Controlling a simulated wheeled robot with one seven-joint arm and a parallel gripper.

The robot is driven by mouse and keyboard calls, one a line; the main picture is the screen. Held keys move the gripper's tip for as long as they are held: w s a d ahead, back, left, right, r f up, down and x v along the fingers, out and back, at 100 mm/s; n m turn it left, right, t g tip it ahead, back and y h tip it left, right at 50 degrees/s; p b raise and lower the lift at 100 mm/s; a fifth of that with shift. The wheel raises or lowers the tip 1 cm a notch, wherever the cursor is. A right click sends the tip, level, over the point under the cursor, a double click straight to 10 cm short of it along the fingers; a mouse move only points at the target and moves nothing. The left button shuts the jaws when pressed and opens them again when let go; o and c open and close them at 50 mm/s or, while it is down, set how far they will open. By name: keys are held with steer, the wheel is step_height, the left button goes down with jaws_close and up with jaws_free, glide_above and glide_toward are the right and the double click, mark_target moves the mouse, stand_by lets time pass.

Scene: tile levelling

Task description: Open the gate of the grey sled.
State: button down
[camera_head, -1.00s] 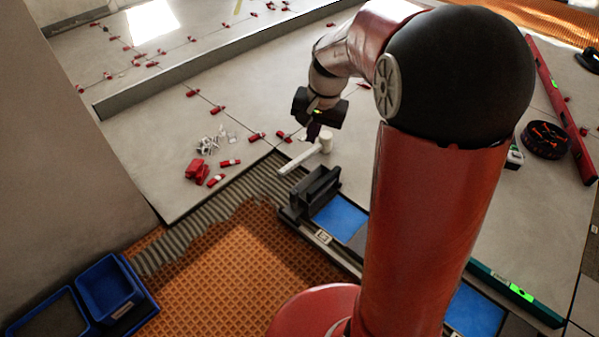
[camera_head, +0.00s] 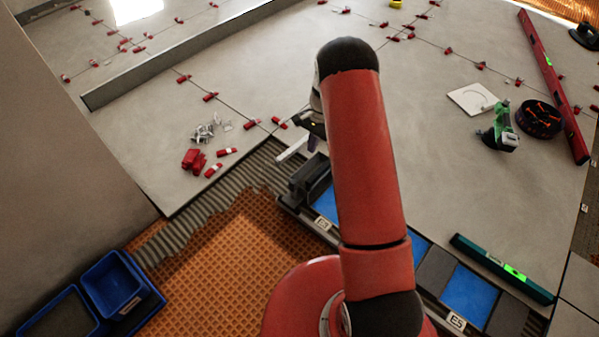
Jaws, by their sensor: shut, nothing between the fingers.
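The grey sled (camera_head: 303,190) looks like a dark grey, box-like thing at the near edge of the tiled floor, beside the ridged mortar. My arm hides its right part. I cannot make out its gate or whether that is open or shut. My gripper (camera_head: 312,144) is just beyond the sled, mostly hidden behind my red arm; only a dark part and the finger end show. It is shut and empty. I cannot tell whether it touches anything.
A white bar (camera_head: 292,150) lies by the gripper. Red clips (camera_head: 194,159) lie left of it. A green tool (camera_head: 500,130), a teal level (camera_head: 500,268) and a red level (camera_head: 553,85) are right. Blue bins (camera_head: 112,284) stand lower left.

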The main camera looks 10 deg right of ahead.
mark_target(293, 190)
steer(key=s+a+f+b, duration=0.1)
steer(key=s+a+f, duration=0.2)
steer(key=f, duration=0.6)
steer(key=shift+s+a+f, duration=0.3)
steer(key=shift+s+a, duration=0.1)
steer(key=shift+a, duration=0.75)
steer(key=shift+s+a, duration=0.1)
steer(key=shift+s+a+r+h, duration=0.1)
steer(key=shift+a+h, duration=0.05)
steer(key=shift+h, duration=0.15)
